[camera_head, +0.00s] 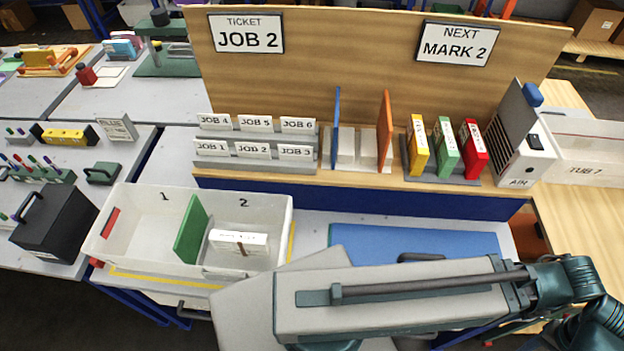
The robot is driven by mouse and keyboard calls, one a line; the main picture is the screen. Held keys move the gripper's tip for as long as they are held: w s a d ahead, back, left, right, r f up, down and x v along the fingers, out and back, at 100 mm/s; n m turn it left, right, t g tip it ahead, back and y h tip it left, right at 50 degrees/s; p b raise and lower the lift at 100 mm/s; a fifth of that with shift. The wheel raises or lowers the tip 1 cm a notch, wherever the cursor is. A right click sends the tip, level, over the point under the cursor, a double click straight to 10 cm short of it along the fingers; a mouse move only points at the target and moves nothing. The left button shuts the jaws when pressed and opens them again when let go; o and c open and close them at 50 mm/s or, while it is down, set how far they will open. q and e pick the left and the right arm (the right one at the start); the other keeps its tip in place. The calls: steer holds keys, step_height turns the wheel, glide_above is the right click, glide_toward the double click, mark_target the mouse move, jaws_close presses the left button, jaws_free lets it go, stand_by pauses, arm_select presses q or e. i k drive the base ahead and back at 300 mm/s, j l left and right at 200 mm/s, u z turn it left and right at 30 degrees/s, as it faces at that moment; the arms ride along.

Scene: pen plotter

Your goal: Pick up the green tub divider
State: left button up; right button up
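The green tub divider (191,230) stands upright across the inside of the white tub (141,269), between the compartments marked 1 and 2. Its lower edge is inside the tub. A white block with a dark band (238,242) lies in compartment 2, just right of the divider. No gripper is near or touching the divider. A teal jointed arm part at the lower right seems to be mine. I can make out neither my left nor my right gripper in this view.
A large grey boxy body with a dark bar (400,312) fills the lower middle, right of the tub; I cannot tell what it is. A black handled case (55,226) stands left of the tub. The wooden job rack (300,80) rises behind. A blue panel (415,240) lies to the right.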

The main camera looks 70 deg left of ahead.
mark_target(187, 244)
steer(key=k, duration=0.65)
steer(key=u, duration=3.05)
steer(key=k+l, duration=0.1)
steer(key=k, duration=0.25)
steer(key=k+l, duration=0.15)
steer(key=k, duration=0.25)
